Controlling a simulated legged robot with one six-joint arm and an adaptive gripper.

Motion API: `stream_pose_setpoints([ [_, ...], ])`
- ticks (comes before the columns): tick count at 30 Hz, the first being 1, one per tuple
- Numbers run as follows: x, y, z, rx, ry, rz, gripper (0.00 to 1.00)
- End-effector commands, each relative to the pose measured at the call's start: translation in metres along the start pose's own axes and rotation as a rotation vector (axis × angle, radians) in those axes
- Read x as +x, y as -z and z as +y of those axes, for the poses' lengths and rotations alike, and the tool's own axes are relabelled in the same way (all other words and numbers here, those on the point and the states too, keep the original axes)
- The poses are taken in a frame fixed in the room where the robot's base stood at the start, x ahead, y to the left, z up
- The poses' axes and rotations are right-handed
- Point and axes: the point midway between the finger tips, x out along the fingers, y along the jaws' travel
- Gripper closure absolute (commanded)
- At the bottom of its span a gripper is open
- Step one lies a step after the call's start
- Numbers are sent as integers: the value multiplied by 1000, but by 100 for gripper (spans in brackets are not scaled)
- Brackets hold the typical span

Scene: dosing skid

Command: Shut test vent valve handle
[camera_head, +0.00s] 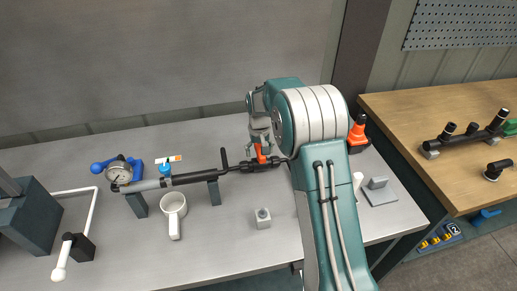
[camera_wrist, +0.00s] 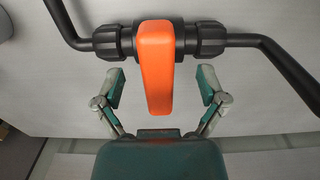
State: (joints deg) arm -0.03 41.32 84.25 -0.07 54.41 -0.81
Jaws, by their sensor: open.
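An orange lever handle (camera_wrist: 155,68) sits on a black valve body (camera_wrist: 188,40) in the pipe line. It lies across the pipe, its free end pointing toward my wrist. No label on it is readable, so I cannot confirm that it is the test vent valve handle. My gripper (camera_wrist: 161,82) is open, with one finger on each side of the handle and a gap on both sides. In the head view the handle (camera_head: 261,154) is partly hidden by my gripper (camera_head: 262,138), which comes down from above.
A white mug (camera_head: 173,214) and a small grey block (camera_head: 263,217) stand in front.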

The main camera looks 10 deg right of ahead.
Motion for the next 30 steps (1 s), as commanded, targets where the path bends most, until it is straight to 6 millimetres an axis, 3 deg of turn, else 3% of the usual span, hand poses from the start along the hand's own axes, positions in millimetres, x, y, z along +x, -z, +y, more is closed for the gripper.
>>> stream_pose_setpoints([
  [5,-2,0,0,0,0,1,9],
  [30,-70,0,0,0,0,2,9],
])
